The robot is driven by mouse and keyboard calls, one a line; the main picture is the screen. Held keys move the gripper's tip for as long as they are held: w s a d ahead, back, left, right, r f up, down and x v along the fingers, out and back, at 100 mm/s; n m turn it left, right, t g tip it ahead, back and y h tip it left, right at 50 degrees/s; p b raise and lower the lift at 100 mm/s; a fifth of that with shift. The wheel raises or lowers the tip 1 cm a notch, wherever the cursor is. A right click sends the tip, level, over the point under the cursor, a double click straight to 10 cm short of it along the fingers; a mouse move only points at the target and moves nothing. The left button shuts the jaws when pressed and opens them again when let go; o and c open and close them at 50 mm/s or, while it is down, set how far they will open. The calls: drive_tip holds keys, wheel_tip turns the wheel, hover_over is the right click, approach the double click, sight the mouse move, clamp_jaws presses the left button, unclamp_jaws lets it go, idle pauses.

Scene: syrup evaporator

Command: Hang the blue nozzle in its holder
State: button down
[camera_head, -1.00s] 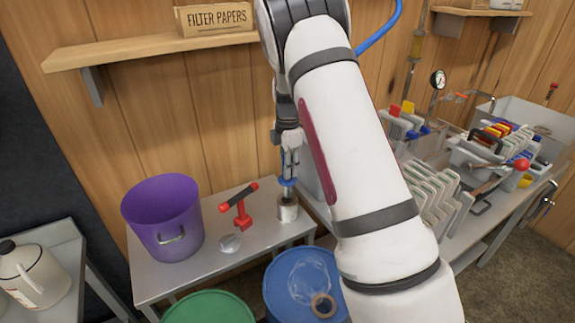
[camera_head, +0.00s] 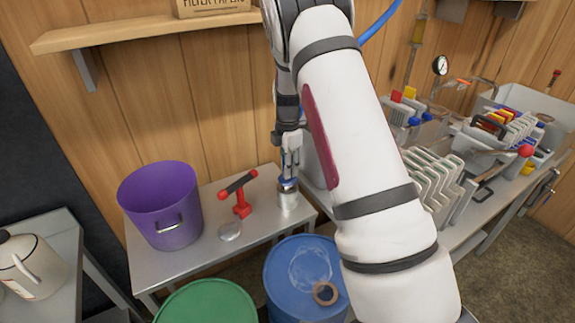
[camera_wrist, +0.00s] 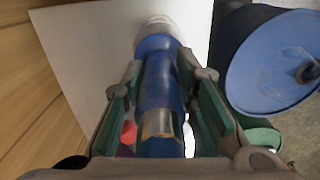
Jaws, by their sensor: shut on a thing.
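My gripper (camera_head: 290,160) points down over the right part of the small steel table and is shut on the blue nozzle (camera_wrist: 158,75). In the head view only a little blue of the nozzle (camera_head: 288,183) shows below the fingers. A pale cylindrical holder (camera_head: 288,198) stands on the table directly beneath. The nozzle's lower end meets the top of the holder, and its white rim shows in the wrist view (camera_wrist: 160,28). How deep the nozzle sits in it cannot be told.
On the same table stand a purple bucket (camera_head: 161,212), a red tool with a black handle (camera_head: 241,197) and a small clear dish (camera_head: 229,231). Blue (camera_head: 300,275) and green (camera_head: 206,302) drums stand in front. A filter press (camera_head: 430,185) is at right.

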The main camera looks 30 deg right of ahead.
drive_tip(key=shift+f+b, duration=0.5)
drive_tip(key=shift+f, duration=0.85)
drive_tip(key=c, duration=0.6)
unclamp_jaws()
drive_tip(key=shift+o, duration=0.2)
drive_tip(key=shift+r+p, duration=1.1)
drive_tip(key=shift+r, duration=2.9)
